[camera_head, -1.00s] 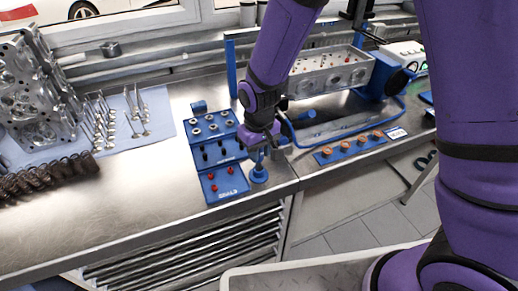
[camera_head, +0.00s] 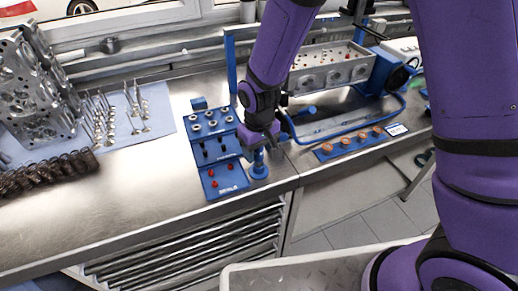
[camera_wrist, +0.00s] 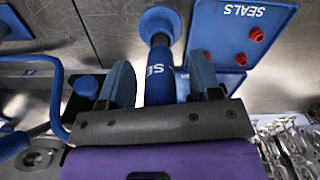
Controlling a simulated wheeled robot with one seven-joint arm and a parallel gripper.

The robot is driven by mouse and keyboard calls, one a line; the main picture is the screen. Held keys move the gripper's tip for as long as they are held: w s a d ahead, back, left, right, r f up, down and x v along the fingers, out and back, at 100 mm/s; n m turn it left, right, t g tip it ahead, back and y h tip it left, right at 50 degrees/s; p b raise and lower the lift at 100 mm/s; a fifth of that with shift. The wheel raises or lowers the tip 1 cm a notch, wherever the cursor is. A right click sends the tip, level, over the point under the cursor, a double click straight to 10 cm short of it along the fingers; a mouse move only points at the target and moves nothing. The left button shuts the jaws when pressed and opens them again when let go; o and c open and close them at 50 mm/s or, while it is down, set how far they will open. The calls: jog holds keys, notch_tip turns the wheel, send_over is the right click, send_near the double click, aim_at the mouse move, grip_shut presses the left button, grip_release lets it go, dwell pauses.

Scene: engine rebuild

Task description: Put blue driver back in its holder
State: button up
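The blue driver (camera_wrist: 158,75), with white letters on its handle, stands upright in the round blue holder (camera_wrist: 160,20) at the bench's front edge. In the head view, the driver (camera_head: 259,159) rises from its holder (camera_head: 258,173), just right of the seals tray. My gripper (camera_wrist: 160,88) is around the handle, one finger on each side. The fingers look spread, with a narrow gap visible on the left side. In the head view my gripper (camera_head: 262,145) is at the driver's top and partly hides it. The driver's lower tip is hidden in the holder.
The blue seals tray (camera_head: 224,187) with red seals is close on the left. A blue strip (camera_head: 325,153) with copper-coloured parts lies right. A cylinder head (camera_head: 330,72) is held behind. Bare bench is free at left.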

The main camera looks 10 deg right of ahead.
notch_tip(320, 180, up, 11)
jog(key=shift+r, duration=0.1)
jog(key=s+d+r+m+t, duration=0.1)
jog(key=s+d+r, duration=0.1)
jog(key=d+r, duration=0.5)
jog(key=s+d+r+m+t, duration=0.1)
jog(key=s+d+r+m, duration=0.15)
jog(key=d+r, duration=0.45)
jog(key=s+d+r+m+t, duration=0.1)
jog(key=s+d+r, duration=0.2)
jog(key=s+d, duration=0.2)
jog(key=s+d+r+m+t, duration=0.1)
jog(key=s+d+r+t, duration=0.1)
jog(key=s+d, duration=0.3)
jog(key=shift+s+d+r, duration=0.25)
jog(key=shift+s+r, duration=0.65)
jog(key=shift+s, duration=1.05)
